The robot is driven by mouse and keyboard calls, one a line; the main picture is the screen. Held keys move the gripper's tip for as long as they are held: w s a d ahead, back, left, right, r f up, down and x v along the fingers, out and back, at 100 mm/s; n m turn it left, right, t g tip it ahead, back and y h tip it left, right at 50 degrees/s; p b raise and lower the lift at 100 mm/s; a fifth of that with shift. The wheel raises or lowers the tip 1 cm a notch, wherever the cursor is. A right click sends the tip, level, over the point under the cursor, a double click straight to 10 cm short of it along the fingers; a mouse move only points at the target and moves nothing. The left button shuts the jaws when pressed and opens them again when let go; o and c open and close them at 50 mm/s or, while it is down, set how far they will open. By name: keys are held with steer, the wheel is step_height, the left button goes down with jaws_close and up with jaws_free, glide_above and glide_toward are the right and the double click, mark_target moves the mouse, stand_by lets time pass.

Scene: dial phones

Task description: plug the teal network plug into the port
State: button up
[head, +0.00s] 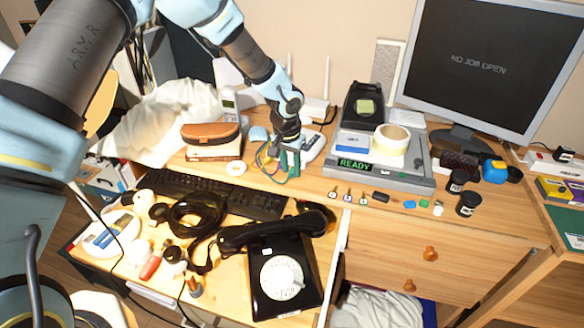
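My gripper (289,163) points down over the back of the desk, right of the brown-topped case. Its fingers are small in the picture, and I cannot tell whether they are shut on anything. Thin teal and yellow cables (264,160) loop beside and beneath the fingers. I cannot make out the teal plug itself among the fingers and cables. A white device (313,146) sits just right of the gripper, partly hidden by it. I cannot see a port opening on it from here.
A white router (315,108) with upright antennas stands behind the gripper. A grey machine with a READY display (355,165) stands to the right. A black keyboard (215,194) and a black dial phone (284,278) lie in front. Small parts (380,197) are scattered right.

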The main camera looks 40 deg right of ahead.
steer(key=shift+o, duration=0.3)
steer(key=shift+s+d+f, duration=0.15)
steer(key=shift+s, duration=0.3)
steer(key=shift+r, duration=0.3)
step_height(320, 180, up, 10)
steer(key=a+b, duration=0.1)
steer(key=b, duration=0.1)
steer(key=shift+a+r, duration=0.2)
steer(key=shift+a, duration=0.2)
